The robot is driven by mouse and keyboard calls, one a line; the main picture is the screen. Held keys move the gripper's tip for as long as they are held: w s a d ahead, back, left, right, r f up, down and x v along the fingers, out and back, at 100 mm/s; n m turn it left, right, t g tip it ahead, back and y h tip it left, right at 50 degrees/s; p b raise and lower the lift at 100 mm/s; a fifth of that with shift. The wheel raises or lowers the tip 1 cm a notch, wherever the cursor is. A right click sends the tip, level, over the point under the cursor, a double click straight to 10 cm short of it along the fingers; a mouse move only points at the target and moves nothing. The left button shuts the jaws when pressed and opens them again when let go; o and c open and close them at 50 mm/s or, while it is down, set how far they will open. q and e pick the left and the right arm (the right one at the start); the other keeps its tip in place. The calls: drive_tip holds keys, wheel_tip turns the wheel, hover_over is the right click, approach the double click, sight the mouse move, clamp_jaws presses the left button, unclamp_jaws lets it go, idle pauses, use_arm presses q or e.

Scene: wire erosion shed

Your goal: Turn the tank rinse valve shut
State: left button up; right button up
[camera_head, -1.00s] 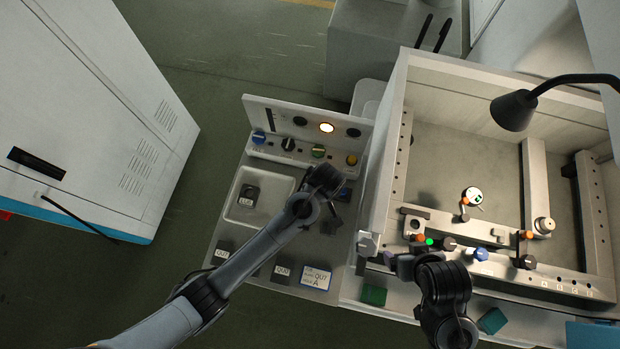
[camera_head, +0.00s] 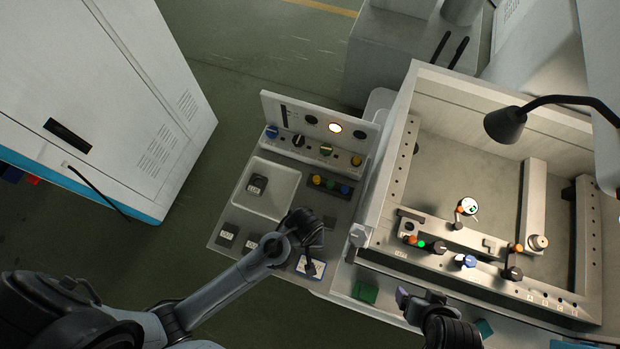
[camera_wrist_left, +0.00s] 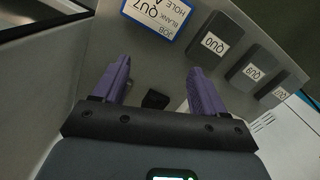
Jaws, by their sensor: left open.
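No label marks the tank rinse valve, so I cannot tell for certain which part it is. A pale fitting with a small handle (camera_head: 359,237) sits at the tank's front left corner. A black knob (camera_head: 437,248) and a blue knob (camera_head: 465,261) are on the tank's front rail. My left gripper (camera_head: 314,265) is over the console's front edge, by the blue-framed card (camera_head: 309,268), left of the fitting. In the left wrist view its purple fingers (camera_wrist_left: 160,78) are apart and empty. My right gripper (camera_head: 410,297) is in front of the tank; its jaw gap is hidden.
The console's upright panel has blue (camera_head: 272,132), black, green and yellow knobs. A shallow tray (camera_head: 283,180) holds a dark block. Labelled blocks (camera_wrist_left: 216,38) sit beside the card. A lamp (camera_head: 506,124) hangs over the tank. A green block (camera_head: 365,292) lies in front.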

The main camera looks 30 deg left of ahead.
sight(324, 150)
use_arm(q)
drive_tip(key=shift+s+r, duration=0.15)
drive_tip(key=shift+s, duration=0.2)
use_arm(e)
drive_tip(key=shift+s+d+r, duration=0.1)
drive_tip(key=shift+s+d, duration=0.2)
